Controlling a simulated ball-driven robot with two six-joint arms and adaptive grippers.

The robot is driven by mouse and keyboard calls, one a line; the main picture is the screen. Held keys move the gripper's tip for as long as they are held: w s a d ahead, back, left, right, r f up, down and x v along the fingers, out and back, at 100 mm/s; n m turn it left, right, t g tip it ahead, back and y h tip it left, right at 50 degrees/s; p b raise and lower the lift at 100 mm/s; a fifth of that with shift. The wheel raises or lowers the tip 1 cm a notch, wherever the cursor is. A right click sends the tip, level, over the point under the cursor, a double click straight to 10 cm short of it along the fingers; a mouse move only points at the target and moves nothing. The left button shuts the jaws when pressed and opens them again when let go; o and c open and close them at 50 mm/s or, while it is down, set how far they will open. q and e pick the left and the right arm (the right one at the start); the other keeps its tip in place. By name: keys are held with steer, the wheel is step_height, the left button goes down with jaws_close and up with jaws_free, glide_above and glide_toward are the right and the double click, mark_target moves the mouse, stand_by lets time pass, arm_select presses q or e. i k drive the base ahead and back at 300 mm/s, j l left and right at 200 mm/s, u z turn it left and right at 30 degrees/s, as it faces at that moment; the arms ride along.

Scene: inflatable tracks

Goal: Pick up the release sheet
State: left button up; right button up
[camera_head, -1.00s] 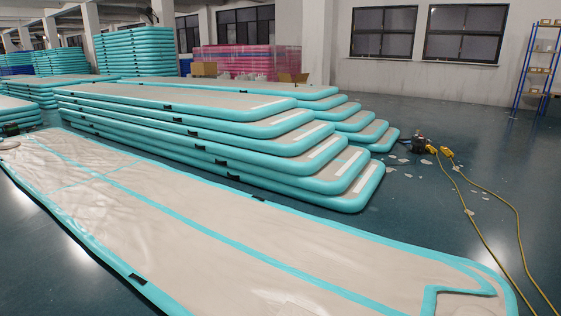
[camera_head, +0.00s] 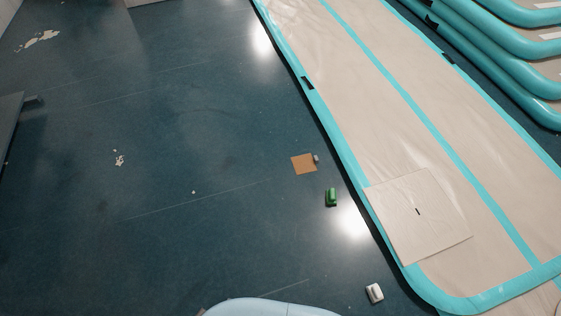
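A pale, nearly square sheet (camera_head: 405,222), which looks like the release sheet, lies flat on the near end of the beige and turquoise inflatable track (camera_head: 385,85). It has a short dark mark near its middle, and its left edge overlaps the turquoise border. A smaller brown square piece (camera_head: 302,164) lies on the floor left of the track; I cannot tell from its look alone what it is. Neither of my grippers is in view.
A green object (camera_head: 332,197) and a white object (camera_head: 374,293) lie on the floor beside the track. A small grey item (camera_head: 317,158) touches or adjoins the brown square. Stacked tracks (camera_head: 510,60) stand at upper right. The dark floor at left is mostly clear.

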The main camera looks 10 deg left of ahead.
mark_target(303, 164)
steer(key=i+j+z, duration=0.4)
steer(key=i+j, duration=0.25)
steer(key=i+j+z, duration=0.2)
steer(key=j, duration=0.25)
steer(key=i+j+z, duration=0.15)
steer(key=i+j, duration=0.25)
steer(key=i+j+z, duration=0.2)
steer(key=j, duration=0.3)
